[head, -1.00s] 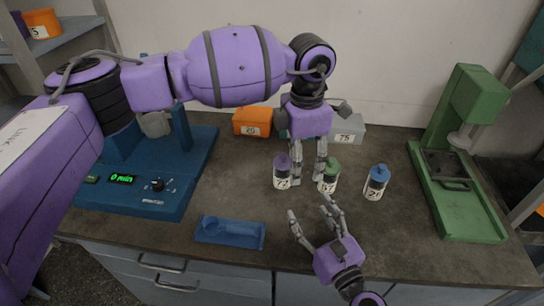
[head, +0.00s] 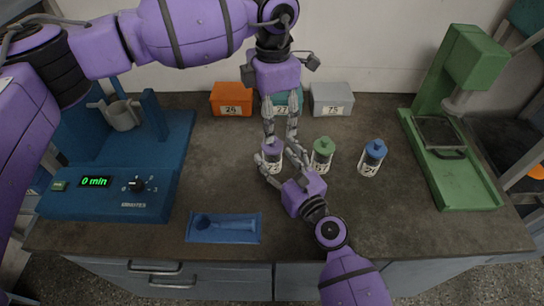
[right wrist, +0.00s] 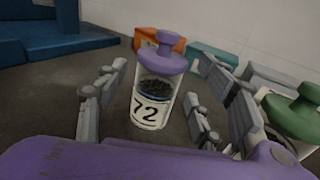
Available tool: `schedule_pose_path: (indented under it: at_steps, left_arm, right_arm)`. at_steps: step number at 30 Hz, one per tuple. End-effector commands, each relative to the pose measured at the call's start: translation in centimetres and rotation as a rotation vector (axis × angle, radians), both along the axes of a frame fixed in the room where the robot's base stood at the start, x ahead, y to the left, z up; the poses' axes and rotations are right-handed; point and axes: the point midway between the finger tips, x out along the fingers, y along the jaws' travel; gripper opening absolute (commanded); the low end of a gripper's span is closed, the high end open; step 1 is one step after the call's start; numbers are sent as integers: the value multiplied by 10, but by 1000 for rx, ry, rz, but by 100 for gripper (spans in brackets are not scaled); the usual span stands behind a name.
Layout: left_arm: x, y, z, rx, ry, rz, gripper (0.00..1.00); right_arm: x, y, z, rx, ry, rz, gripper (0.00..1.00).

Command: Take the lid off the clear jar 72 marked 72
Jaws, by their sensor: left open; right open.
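The clear jar 72 (right wrist: 154,103) stands upright on the bench with its purple lid (right wrist: 162,55) on and dark grains inside. It also shows in the head view, partly hidden by the fingers; there its purple lid (head: 272,146) is between the two grippers. My right gripper (head: 279,163) is open, with its fingers on either side of the jar; in the right wrist view a gap shows between them and the glass. My left gripper (head: 281,130) is open, pointing down just above and behind the lid. I cannot tell whether it touches the lid.
A green-lidded jar (head: 321,157) stands close right of the right gripper, and a blue-lidded jar (head: 372,158) farther right. Orange (head: 232,100) and grey (head: 332,100) boxes stand behind. A blue tray (head: 222,228) lies in front left, the blue shaker (head: 110,205) left, a green press (head: 455,170) right.

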Motion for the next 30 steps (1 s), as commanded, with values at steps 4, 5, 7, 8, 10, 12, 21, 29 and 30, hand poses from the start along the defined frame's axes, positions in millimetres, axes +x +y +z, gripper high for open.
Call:
schedule_pose_path:
  at_steps: [4,5,7,8,10,12,21,29,30]
  left_arm:
    - [0,0,0,0,0,0,58]
    - [0,0,0,0,0,0,58]
    - [0,0,0,0,0,0,58]
    - [0,0,0,0,0,0,58]
    - [0,0,0,0,0,0,58]
    - [0,0,0,0,0,0,58]
    - [0,0,0,0,0,0,58]
    - [0,0,0,0,0,0,58]
    - [0,0,0,0,0,0,58]
  right_arm:
    - [15,8,0,1,0,0,62]
    - [17,9,0,0,0,0,62]
    - [20,10,0,0,0,0,62]
    - [21,11,0,0,1,0,62]
    - [22,11,-1,0,1,0,62]
    - [22,11,-1,0,1,0,62]
    - [22,11,0,0,1,0,39]
    - [21,11,0,0,1,-1,5]
    - [21,11,0,0,1,-1,0]
